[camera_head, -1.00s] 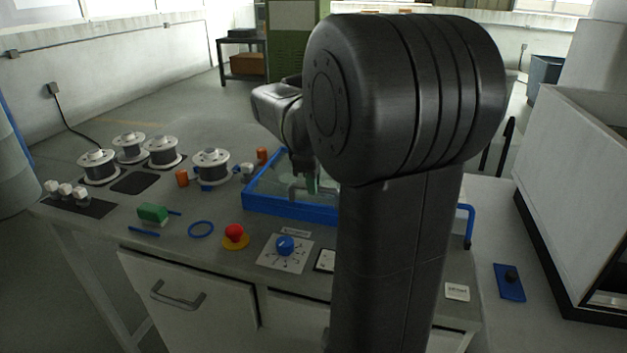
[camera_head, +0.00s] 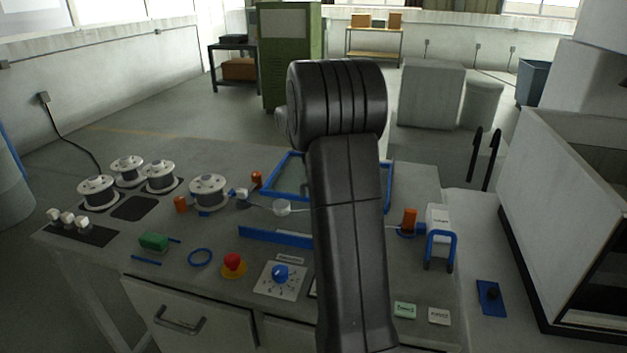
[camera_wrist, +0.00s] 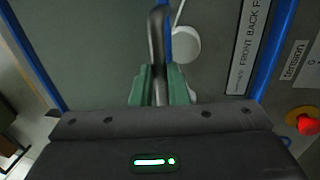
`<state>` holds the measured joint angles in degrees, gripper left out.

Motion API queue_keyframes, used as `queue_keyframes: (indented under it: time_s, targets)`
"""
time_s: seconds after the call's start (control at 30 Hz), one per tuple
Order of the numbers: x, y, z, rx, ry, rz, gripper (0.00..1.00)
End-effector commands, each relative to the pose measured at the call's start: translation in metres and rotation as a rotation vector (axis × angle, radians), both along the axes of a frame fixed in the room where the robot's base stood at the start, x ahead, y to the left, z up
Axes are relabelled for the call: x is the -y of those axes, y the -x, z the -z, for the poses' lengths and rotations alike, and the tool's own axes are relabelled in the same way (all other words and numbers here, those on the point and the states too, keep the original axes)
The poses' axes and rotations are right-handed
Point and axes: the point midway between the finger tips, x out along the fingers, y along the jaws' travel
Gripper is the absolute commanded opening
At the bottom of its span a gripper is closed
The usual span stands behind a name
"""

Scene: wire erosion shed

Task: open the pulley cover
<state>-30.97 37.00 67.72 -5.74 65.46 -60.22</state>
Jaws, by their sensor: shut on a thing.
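The pulley cover (camera_head: 388,187) is a blue frame with a clear pane on the bench. It stands tilted up, apart from a low blue strip (camera_head: 268,237) in front of it. A white pulley disc (camera_head: 281,208) shows between them, and it also shows in the wrist view (camera_wrist: 185,44). My gripper (camera_wrist: 161,82) has green fingers shut on a dark handle bar (camera_wrist: 156,35) in the wrist view. Blue strips run along both sides there. In the head view my arm hides the gripper, the handle and the cover's middle.
A red stop button (camera_head: 233,261) and blue dial (camera_head: 281,272) sit at the bench front. Several wire spools (camera_head: 209,190) stand at left. A blue bent bar (camera_head: 441,243) and orange cylinder (camera_head: 410,218) stand at right. A large white-walled box (camera_head: 565,200) stands further right.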

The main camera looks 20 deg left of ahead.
Motion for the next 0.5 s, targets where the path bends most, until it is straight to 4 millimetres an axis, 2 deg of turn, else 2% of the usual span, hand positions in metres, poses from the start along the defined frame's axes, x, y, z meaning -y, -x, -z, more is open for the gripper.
queue_keyframes:
  time_s: [0.03, 0.2, 0.5]
  targets:
    - [0.000, -0.015, -0.008, -0.001, 0.001, 0.003, 0.00]
    - [-0.003, -0.056, -0.007, 0.000, 0.001, 0.002, 0.00]
    - [-0.006, -0.104, -0.004, 0.002, 0.000, 0.001, 0.00]
